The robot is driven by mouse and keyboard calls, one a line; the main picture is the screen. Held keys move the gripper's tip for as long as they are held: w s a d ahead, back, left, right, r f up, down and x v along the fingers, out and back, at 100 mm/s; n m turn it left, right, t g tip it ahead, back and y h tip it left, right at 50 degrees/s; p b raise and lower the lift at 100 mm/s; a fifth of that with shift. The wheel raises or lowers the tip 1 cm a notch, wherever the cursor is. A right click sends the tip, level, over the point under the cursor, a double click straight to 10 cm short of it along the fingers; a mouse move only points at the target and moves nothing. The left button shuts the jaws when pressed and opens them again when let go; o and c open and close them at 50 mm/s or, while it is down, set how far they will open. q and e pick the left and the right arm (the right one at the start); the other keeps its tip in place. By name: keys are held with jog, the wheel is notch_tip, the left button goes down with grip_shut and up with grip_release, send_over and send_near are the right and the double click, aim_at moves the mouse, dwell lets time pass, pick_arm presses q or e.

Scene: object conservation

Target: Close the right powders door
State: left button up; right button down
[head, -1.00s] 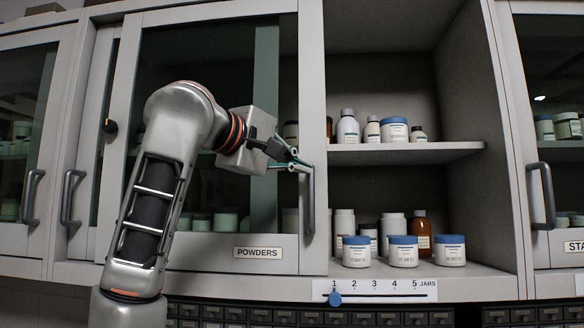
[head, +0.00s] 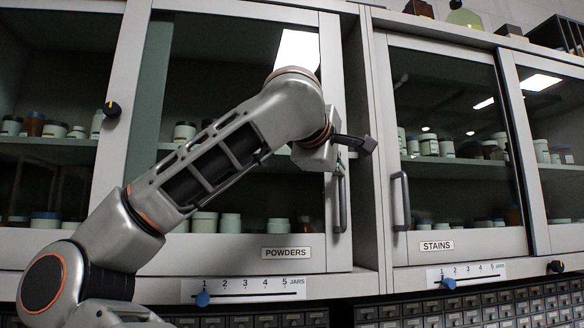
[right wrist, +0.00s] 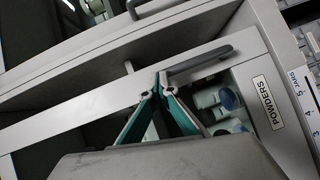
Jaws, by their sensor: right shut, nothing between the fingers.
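The right powders door (head: 335,110) is a grey-framed glass sliding door with a POWDERS label (head: 287,253) and a vertical bar handle (head: 341,200) on its right stile. The door covers the shelves and stands close to the cabinet's right upright. In the right wrist view, the shut, empty fingertips (right wrist: 158,80) are beside one end of the handle (right wrist: 200,64). My left gripper is out of view.
A jars scale (head: 245,290) with a blue slider knob (head: 202,299) sits below the door. The stains cabinet door (head: 455,150) is to the right, with its own handle (head: 401,200). Small drawers (head: 460,307) run underneath.

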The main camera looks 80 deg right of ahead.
jog(key=s, duration=0.1)
jog(key=s+d, duration=0.1)
jog(key=s, duration=0.1)
jog(key=s+d, duration=0.1)
jog(key=shift+s, duration=0.25)
jog(key=shift+r, duration=0.1)
jog(key=w+v, duration=0.2)
jog(key=v, duration=1)
jog(key=shift+w+r+b, duration=0.15)
jog(key=shift+w+b, duration=0.2)
jog(key=shift+b, duration=0.05)
jog(key=shift+a, duration=0.15)
